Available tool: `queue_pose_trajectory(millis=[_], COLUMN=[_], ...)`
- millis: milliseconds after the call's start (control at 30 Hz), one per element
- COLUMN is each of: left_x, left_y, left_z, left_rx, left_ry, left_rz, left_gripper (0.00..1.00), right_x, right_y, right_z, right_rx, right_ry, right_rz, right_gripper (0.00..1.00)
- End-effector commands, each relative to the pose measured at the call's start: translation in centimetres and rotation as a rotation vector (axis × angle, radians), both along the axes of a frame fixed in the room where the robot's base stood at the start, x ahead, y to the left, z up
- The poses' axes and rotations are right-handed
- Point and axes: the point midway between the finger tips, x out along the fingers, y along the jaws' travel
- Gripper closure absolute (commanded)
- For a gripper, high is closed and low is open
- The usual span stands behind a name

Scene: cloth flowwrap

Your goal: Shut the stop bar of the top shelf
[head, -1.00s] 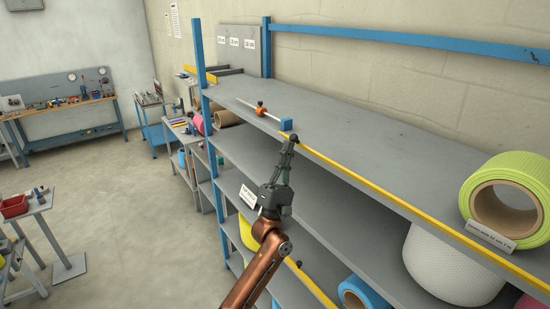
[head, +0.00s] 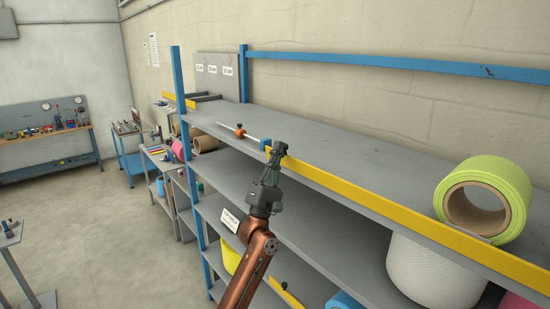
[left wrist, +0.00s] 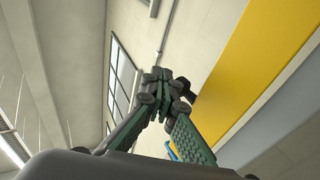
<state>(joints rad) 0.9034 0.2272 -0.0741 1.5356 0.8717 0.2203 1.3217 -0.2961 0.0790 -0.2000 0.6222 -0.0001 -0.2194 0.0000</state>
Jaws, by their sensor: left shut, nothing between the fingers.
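The yellow stop bar (head: 390,208) runs along the front edge of the top shelf (head: 340,142). It shows its broad face and stands up along the edge. My left gripper (head: 279,148) is shut and empty at the bar's left end. In the left wrist view the shut fingers (left wrist: 168,82) have the yellow bar (left wrist: 245,70) close on their right; I cannot tell whether they touch it. A rod with an orange knob (head: 239,133) and a blue end block (head: 266,144) lies on the shelf just left of the fingertips. My right gripper is out of view.
A lime green roll (head: 510,178) sits on the top shelf at the right, behind the bar. A white roll (head: 425,272) is on the shelf below. A blue upright (head: 180,90) stands at the shelf's left end. Most of the top shelf is bare.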

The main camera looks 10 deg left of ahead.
Motion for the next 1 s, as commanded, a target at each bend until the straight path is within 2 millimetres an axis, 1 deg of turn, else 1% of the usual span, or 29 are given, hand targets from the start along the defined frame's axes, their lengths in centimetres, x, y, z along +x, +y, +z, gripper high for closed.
queue_pose_trajectory(millis=[267,733,867,1000], left_x=[0.4,0.4,0.0,-1.1], left_y=[-0.4,-0.4,-0.3,-0.1], left_z=[0.3,0.3,0.2,0.0], left_rx=[0.001,0.0,-0.001,-0.001], left_ry=[0.0,-0.001,-0.001,-0.001], left_rz=[-0.001,-0.001,-0.004,-0.014], left_gripper=[1.0,1.0,1.0,1.0], right_x=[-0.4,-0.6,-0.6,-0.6], right_y=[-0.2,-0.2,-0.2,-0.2], right_z=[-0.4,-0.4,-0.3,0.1], right_rx=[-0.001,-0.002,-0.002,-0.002], right_ry=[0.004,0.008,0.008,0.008], right_rz=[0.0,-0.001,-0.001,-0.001], right_gripper=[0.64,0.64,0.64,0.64])
